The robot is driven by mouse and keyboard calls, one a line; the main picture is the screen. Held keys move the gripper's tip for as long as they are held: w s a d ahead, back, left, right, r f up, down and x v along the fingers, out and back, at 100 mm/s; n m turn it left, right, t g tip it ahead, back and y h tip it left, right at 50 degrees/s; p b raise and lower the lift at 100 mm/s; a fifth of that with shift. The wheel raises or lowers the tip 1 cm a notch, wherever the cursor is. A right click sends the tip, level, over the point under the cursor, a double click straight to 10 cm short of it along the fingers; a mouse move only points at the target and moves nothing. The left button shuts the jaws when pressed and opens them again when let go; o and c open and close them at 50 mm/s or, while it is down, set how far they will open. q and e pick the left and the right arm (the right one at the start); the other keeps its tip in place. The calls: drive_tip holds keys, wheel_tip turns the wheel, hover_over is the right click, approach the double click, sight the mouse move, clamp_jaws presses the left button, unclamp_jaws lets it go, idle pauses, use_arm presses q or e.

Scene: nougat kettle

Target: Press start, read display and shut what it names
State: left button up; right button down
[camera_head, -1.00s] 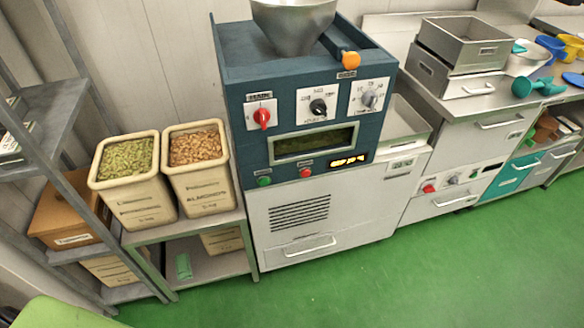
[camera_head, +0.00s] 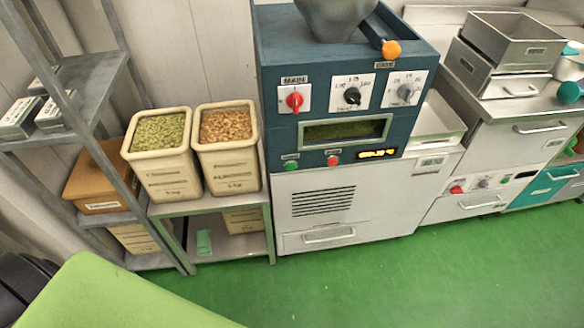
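The blue kettle machine (camera_head: 275,55) stands in the middle of the view with a metal hopper (camera_head: 336,14) on top. Its front has a red MAIN knob (camera_head: 295,99), a black knob (camera_head: 352,95) and a grey knob (camera_head: 405,91). Below are a dark window (camera_head: 345,131), a green button (camera_head: 291,165), a red button (camera_head: 333,159) and a small lit yellow display (camera_head: 378,154) too blurred to read. An orange-ended gate lever (camera_head: 391,48) sits on the top right edge. Neither gripper is in view.
Left of the machine, a bin of green nuts (camera_head: 160,155) and a bin of almonds (camera_head: 228,148) stand on a metal table. A grey shelf rack (camera_head: 85,75) is further left. Trays (camera_head: 507,40) sit on the right counter. Green floor (camera_head: 400,280) is clear in front.

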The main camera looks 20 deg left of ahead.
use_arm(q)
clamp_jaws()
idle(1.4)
